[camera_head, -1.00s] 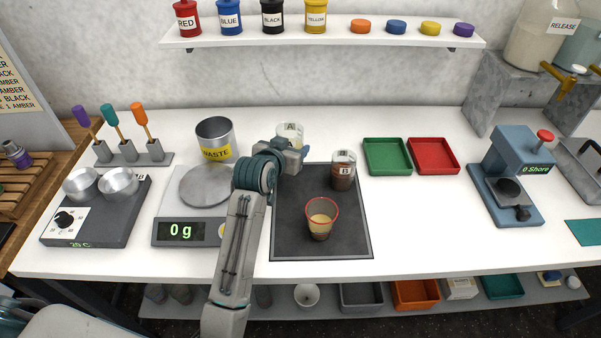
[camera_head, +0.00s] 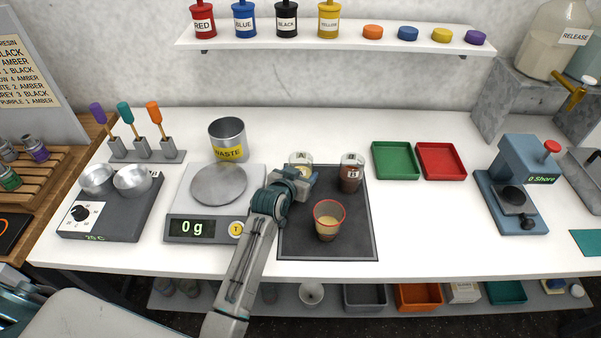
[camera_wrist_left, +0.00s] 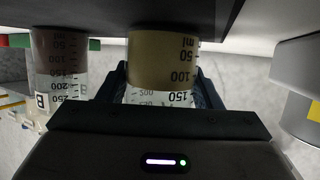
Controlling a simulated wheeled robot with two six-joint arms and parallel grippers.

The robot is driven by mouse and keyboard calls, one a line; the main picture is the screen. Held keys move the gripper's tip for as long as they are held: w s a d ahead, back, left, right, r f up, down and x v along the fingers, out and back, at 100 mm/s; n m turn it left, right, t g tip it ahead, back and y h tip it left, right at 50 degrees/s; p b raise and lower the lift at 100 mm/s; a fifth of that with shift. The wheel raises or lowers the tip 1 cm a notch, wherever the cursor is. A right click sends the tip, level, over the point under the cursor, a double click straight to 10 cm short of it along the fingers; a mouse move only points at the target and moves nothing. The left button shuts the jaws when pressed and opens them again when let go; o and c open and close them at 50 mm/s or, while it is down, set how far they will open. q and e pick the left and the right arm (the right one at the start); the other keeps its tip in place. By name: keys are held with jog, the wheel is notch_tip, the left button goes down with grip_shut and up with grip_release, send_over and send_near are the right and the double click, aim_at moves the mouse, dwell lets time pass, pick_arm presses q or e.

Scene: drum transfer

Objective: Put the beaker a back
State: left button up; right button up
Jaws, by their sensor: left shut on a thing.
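Beaker A (camera_head: 301,158), a clear beaker with pale amber liquid, is at the back left of the dark mat (camera_head: 345,248). My left gripper (camera_head: 301,175) is shut around it; its fingers also show around the beaker (camera_wrist_left: 163,62) in the left wrist view. Its base is at or just above the mat; I cannot tell if it touches. Beaker B (camera_head: 350,178), with brown liquid, stands to its right, also in the left wrist view (camera_wrist_left: 62,65). A red-rimmed cup (camera_head: 328,222) with tan contents stands on the mat in front. My right gripper is out of view.
A scale (camera_head: 197,228) reading 0 g and a waste can (camera_head: 228,140) are left of the mat. Green (camera_head: 396,175) and red (camera_head: 440,175) trays lie to the right. The white table in front of the trays is clear.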

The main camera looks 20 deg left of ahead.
pick_arm(q)
jog(key=o, duration=1.1)
jog(key=shift+f, duration=0.1)
jog(key=shift+o, duration=0.2)
jog(key=shift+r, duration=0.2)
jog(key=shift+s, duration=0.3)
jog(key=b+v, duration=0.2)
jog(key=v, duration=0.8)
jog(key=shift+s+a+r, duration=0.1)
jog(key=shift+s+r, duration=0.3)
jog(key=shift+s, duration=0.25)
